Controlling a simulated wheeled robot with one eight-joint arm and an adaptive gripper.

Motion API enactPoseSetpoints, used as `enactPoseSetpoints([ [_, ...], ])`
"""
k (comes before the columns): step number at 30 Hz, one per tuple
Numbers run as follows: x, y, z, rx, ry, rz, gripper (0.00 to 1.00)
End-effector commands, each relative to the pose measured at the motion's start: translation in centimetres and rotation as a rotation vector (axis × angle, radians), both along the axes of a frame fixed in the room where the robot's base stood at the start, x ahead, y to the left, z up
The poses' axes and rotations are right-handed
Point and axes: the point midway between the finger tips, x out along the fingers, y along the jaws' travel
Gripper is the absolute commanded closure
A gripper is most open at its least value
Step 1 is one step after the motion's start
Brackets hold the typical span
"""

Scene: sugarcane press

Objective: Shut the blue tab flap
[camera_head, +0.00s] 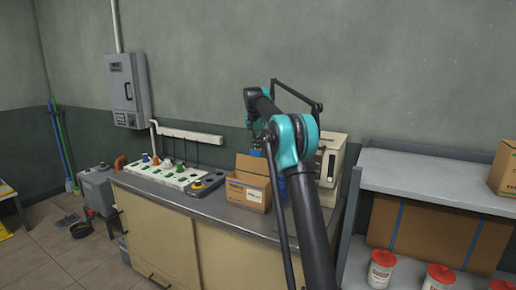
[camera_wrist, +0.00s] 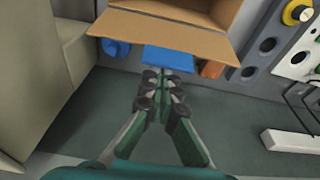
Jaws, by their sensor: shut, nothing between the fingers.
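An open cardboard box (camera_head: 247,193) stands on the counter, partly behind my arm in the head view. A brown flap (camera_head: 253,165) rises at its back. In the wrist view the flap (camera_wrist: 170,38) sticks out from the open box toward my gripper, with a blue tab (camera_wrist: 168,60) at its edge. My gripper (camera_wrist: 160,76) is shut and empty. Its fingertips are just short of the blue tab in the picture; I cannot tell whether they touch. In the head view my arm hides most of the gripper.
The metal counter (camera_head: 222,207) carries a panel of green and orange knobs (camera_head: 165,172) left of the box. A beige machine (camera_head: 331,160) stands right of it. A blue item (camera_wrist: 116,48) is close to the flap. The wall is behind; a shelf (camera_head: 430,183) stands at right.

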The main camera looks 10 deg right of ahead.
Motion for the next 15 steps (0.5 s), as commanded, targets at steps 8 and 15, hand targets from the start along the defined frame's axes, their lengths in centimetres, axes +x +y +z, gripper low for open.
enactPoseSetpoints([
  [8,-0.7,0.5,0.2,-0.030,-0.041,0.001,1.00],
  [15,-2.2,1.6,0.4,-0.106,-0.148,0.003,1.00],
])
